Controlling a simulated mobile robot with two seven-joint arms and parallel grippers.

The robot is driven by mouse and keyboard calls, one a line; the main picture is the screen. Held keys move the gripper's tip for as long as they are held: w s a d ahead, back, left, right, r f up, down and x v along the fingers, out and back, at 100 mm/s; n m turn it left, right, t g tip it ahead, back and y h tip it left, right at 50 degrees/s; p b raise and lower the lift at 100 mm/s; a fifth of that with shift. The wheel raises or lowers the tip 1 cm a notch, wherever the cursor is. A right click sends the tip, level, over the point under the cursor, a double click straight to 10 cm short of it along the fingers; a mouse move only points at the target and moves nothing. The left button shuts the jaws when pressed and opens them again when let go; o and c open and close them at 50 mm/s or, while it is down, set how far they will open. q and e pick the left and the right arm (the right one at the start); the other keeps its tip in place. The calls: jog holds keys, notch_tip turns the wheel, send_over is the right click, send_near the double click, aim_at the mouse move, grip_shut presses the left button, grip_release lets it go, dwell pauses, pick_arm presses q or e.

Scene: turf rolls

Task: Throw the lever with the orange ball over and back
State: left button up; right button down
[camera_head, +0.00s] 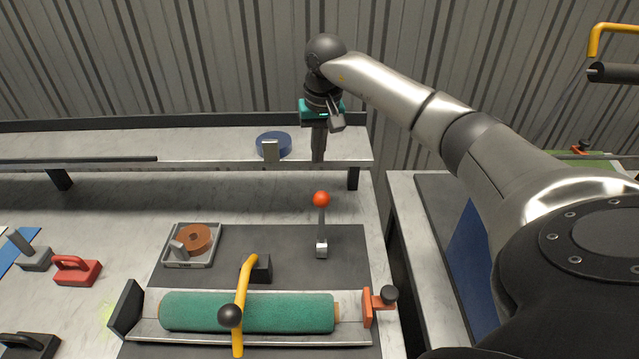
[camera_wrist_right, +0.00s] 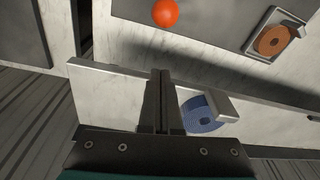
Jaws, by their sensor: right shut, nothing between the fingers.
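The lever has an orange ball (camera_head: 321,199) on top of a thin grey shaft (camera_head: 321,225), which rises from a small metal base (camera_head: 321,249) on a dark mat. The lever stands close to upright in the head view. My right gripper (camera_head: 318,158) points down behind the ball, in front of the raised shelf, apart from the lever. Its fingers are shut and empty. In the right wrist view the closed fingers (camera_wrist_right: 157,85) show below the orange ball (camera_wrist_right: 165,13), with a gap between them. My left gripper is out of view.
A raised shelf (camera_head: 200,146) with a blue tape roll (camera_head: 274,143) runs along the back. A brown tape roll (camera_head: 195,238) sits in a tray left of the lever. A green turf roll (camera_head: 280,312) with a yellow handle (camera_head: 242,290) lies in front. A red-handled block (camera_head: 76,270) stands left.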

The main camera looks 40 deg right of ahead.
notch_tip(320, 180, down, 8)
jog(key=w, duration=0.1)
jog(key=shift+s+a+r+p, duration=0.25)
jog(key=shift+s, duration=0.3)
jog(key=shift+s+a+r+p, duration=0.25)
jog(key=shift+s+a+r, duration=0.05)
jog(key=shift+s, duration=0.3)
jog(key=shift+s+a+r+p, duration=0.25)
jog(key=shift+s, duration=0.3)
